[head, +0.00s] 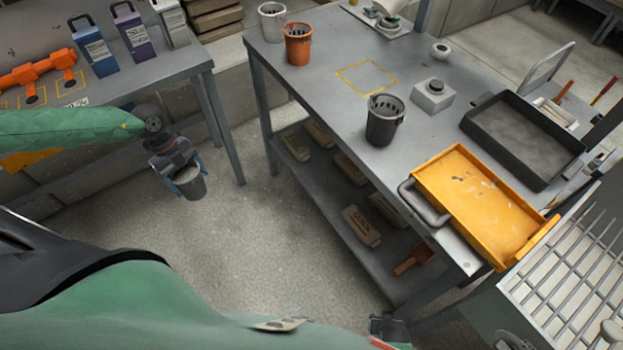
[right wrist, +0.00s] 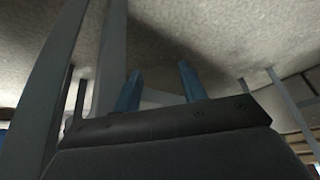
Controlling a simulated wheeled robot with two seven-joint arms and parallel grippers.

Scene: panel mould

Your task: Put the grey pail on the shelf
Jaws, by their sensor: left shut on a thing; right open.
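The pail is roughly upright over open floor, left of the workbench, and apart from every surface. The grey shelf (head: 325,182) is the lower deck under the workbench, to the right of the pail. Several pale bags and an orange-red tool stand or lie on it. My right gripper (head: 390,330) is at the bottom edge of the head view, mostly cut off. In the right wrist view its two blue fingertips (right wrist: 160,88) stand apart with nothing between them.
The workbench top (head: 330,95) carries a dark pail (head: 385,119), an orange pail (head: 298,43), a light pail (head: 272,22), a black tray (head: 522,138) and a yellow tray (head: 478,202). A second table (head: 130,85) stands at left. The floor (head: 250,235) between is clear.

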